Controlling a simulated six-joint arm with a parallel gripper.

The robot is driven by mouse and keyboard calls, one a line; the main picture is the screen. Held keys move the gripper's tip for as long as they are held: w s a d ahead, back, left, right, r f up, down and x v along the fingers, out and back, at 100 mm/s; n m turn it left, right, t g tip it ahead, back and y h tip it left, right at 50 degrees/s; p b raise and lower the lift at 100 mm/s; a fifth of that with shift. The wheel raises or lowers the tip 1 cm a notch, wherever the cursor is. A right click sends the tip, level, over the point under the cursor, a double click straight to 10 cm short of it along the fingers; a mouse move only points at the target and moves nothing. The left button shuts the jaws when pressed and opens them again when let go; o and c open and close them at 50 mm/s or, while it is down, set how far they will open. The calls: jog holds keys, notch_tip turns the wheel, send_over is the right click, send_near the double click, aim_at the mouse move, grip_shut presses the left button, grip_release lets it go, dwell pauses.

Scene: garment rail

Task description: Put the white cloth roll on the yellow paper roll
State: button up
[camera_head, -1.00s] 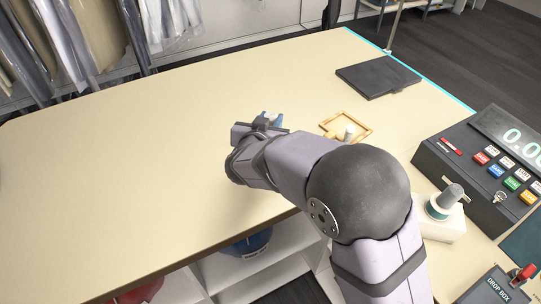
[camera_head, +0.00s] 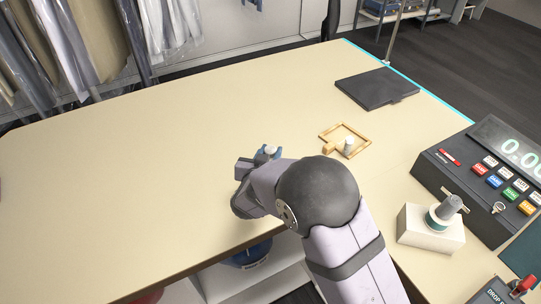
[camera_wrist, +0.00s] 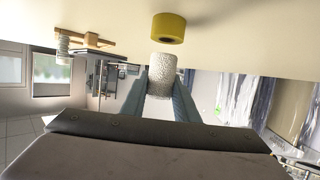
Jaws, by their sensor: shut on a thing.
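The white cloth roll (camera_wrist: 163,74) is a speckled white cylinder between the fingers of my gripper (camera_wrist: 163,88) in the wrist view. In the head view my gripper (camera_head: 268,154) is over the table near its front edge, with the white end of the roll showing between the blue fingertips. The yellow paper roll (camera_wrist: 168,27) stands on the table just beyond the held roll in the wrist view, with a small gap between them in the picture. I cannot make out the yellow roll in the head view, where my arm may hide it.
A wooden tray (camera_head: 362,138) with another white roll (camera_head: 348,146) stands right of my gripper. A dark flat folder (camera_head: 377,88) lies behind it. A cash register (camera_head: 480,165) and a white block with a spool (camera_head: 430,232) are at right. The table's left side is clear.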

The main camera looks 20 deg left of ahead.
jog(key=shift+f, duration=0.85)
jog(key=shift+f, duration=0.2)
jog(key=o, duration=1)
jog(key=shift+r, duration=0.2)
jog(key=a+b+v, duration=0.1)
jog(key=b+v, duration=0.1)
jog(key=v, duration=1)
jog(key=shift+d+b, duration=0.35)
jog(key=shift+d, duration=0.1)
